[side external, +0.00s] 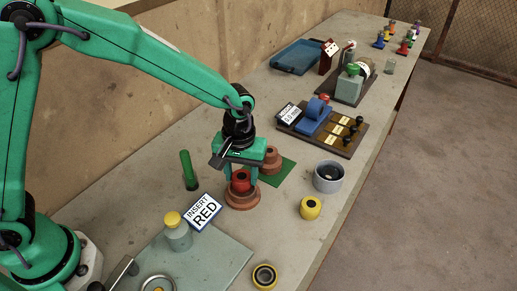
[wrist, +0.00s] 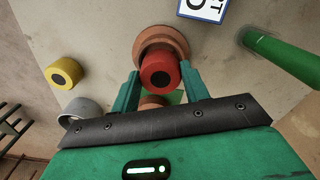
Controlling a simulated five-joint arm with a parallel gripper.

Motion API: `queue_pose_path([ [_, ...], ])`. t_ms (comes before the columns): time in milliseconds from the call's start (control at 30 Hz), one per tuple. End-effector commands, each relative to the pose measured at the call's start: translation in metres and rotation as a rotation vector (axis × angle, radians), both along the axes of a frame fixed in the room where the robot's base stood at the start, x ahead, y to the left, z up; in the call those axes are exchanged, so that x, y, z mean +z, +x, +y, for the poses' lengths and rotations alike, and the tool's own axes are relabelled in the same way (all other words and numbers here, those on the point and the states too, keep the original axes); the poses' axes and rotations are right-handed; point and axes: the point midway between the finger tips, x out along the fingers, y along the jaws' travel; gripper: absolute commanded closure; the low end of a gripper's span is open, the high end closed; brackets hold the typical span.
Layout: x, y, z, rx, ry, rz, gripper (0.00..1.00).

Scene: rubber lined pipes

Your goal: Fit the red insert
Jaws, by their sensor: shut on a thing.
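The red insert (side external: 240,182) is a short cylinder with a dark centre, which shows in the wrist view (wrist: 160,84). My gripper (side external: 240,178) points down with one finger on each side of the insert and is shut on it; the fingers also show in the wrist view (wrist: 160,71). Directly below the insert is a terracotta flanged pipe (side external: 242,202), whose rim shows behind the insert in the wrist view (wrist: 163,32). The insert hides the pipe's opening, so I cannot tell whether it has entered. A sign (side external: 202,212) reads "INSERT RED".
Another terracotta pipe (side external: 271,160) stands by a green mat (side external: 283,172). A green cylinder (side external: 188,170) stands left of my gripper. A wooden board with blue fixture (side external: 314,118) lies farther back.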

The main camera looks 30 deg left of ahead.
Motion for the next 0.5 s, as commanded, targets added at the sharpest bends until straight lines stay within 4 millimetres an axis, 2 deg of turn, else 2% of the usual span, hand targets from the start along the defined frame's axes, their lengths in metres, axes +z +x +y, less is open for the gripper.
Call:
queue_pose_path([
  [500, -0.0091, 0.0000, 0.0000, 0.000, 0.000, 0.000, 0.78],
])
